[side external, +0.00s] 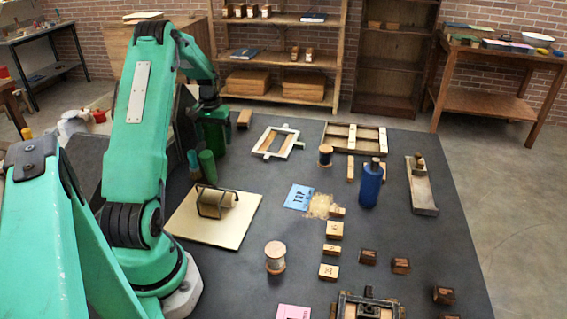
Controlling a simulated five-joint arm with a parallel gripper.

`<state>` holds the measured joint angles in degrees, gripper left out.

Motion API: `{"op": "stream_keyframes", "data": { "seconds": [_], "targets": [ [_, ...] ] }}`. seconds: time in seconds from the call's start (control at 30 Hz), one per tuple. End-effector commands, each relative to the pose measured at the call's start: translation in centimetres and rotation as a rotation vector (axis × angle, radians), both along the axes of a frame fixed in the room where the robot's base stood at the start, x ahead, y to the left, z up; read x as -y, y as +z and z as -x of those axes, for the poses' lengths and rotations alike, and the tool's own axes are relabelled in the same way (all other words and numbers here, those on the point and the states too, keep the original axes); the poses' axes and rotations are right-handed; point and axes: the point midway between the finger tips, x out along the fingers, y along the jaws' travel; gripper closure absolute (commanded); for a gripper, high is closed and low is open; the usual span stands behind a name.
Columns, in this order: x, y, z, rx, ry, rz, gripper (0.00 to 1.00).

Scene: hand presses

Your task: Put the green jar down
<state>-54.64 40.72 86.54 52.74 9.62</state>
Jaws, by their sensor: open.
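The green jar (212,138) stands upright at the far left of the dark work surface (300,210), as far as this view shows. My gripper (210,108) is directly over and around the jar's top, pointing down.
A roller (214,203) sits on a cream board (245,222). A white frame (276,142), a blue bottle (370,186) and several small wooden blocks lie to the right.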

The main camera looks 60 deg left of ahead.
Motion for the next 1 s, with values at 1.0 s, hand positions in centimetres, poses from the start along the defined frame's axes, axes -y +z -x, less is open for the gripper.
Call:
{"op": "stream_keyframes", "data": {
  "seconds": [1.0],
  "targets": [
    [0.0,11.1,0.0,0.001,0.000,-0.001,0.19]
  ]
}}
